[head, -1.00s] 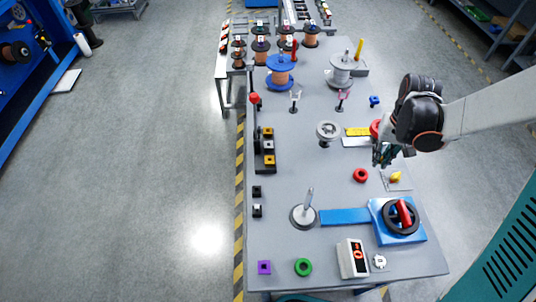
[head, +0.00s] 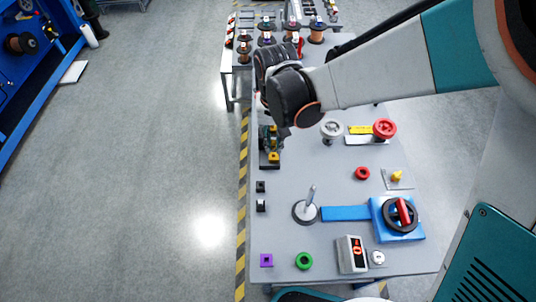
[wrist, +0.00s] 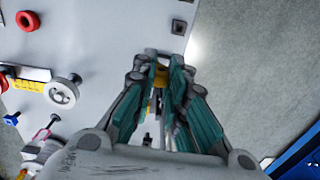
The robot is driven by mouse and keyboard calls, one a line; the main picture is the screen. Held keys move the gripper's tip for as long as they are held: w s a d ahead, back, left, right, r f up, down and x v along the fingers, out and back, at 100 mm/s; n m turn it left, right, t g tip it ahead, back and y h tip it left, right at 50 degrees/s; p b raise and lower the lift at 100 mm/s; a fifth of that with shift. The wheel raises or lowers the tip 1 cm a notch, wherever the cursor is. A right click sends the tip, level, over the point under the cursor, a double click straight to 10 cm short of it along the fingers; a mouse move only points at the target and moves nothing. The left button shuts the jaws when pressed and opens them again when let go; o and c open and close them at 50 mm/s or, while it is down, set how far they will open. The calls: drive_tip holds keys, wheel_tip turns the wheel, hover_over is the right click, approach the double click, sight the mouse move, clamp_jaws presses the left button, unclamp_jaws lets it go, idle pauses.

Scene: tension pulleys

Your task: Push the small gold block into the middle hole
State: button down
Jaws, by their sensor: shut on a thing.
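A black rack (head: 264,165) stands at the left edge of the table, with a gold block (head: 273,157) at its near end. My gripper (head: 271,146) is low over the rack, and its fingers cover the rack's middle and far parts. In the wrist view my gripper (wrist: 161,72) is shut, with a gold block (wrist: 160,78) between its fingertips. The near end of the rack (wrist: 150,52) shows just beyond the fingertips. The middle hole is hidden, and I cannot tell how far the block sits in the rack.
A grey handwheel (head: 331,130) and a red wheel (head: 384,129) stand to the right. A spindle (head: 306,210) stands in front. The table between is clear.

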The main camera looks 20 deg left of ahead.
drive_tip(key=shift+n, duration=0.3)
drive_tip(key=s+a, duration=0.1)
drive_tip(key=s+a+r, duration=0.1)
drive_tip(key=s+a, duration=0.1)
drive_tip(key=shift+s+a+r, duration=0.1)
drive_tip(key=shift+a, duration=0.1)
wheel_tip(320, 180, down, 20)
drive_tip(key=b, duration=0.5)
drive_tip(key=shift+r+b, duration=0.15)
drive_tip(key=shift+b, duration=0.25)
drive_tip(key=shift+f, duration=0.2)
drive_tip(key=c, duration=1.9)
unclamp_jaws()
drive_tip(key=o, duration=0.3)
